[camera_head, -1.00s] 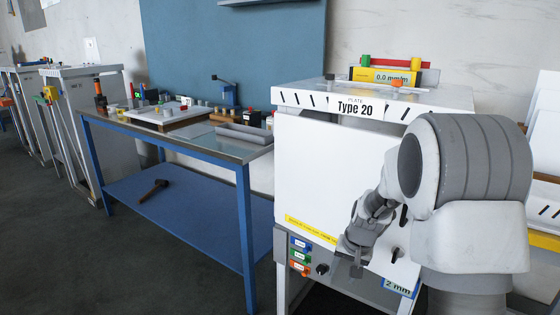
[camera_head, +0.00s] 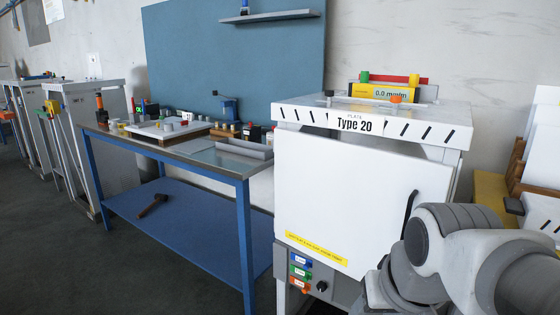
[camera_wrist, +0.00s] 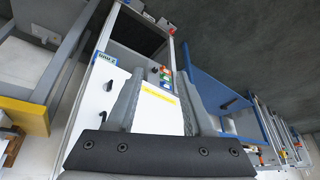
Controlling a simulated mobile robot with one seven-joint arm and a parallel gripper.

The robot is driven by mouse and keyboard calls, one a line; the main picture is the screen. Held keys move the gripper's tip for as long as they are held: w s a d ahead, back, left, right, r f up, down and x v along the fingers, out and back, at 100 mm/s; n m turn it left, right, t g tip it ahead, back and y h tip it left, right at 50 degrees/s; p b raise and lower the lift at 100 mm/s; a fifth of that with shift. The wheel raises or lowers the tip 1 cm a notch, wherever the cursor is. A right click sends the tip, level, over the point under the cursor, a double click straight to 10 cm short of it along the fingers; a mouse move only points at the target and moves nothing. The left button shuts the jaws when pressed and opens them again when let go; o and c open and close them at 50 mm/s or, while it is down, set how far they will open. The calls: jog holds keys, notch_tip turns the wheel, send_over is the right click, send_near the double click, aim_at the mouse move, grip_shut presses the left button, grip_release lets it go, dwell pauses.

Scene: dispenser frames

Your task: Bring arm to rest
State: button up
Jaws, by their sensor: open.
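In the camera_head view my arm (camera_head: 480,265) is folded low at the right edge, in front of the lower right of the white Type 20 cabinet (camera_head: 345,195). The jaws do not show clearly there. In the camera_wrist view my gripper (camera_wrist: 163,85) is open, with two grey fingers apart and nothing held between them. The cabinet's front with its yellow label strip lies beyond the fingers, in a turned view. I cannot tell how far the fingers are from it.
Coloured buttons (camera_head: 300,272) sit below the door. A blue-legged workbench (camera_head: 200,152) stands at left, with open floor before it. White equipment (camera_head: 541,215) stands at far right.

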jog(key=s+r+p, duration=0.2)
jog(key=r+p, duration=0.8)
jog(key=s+r+p, duration=0.2)
jog(key=r+p, duration=0.8)
jog(key=shift+s+d+r+p, duration=0.15)
jog(key=shift+s+r+p, duration=0.05)
jog(key=shift+r+p, duration=0.2)
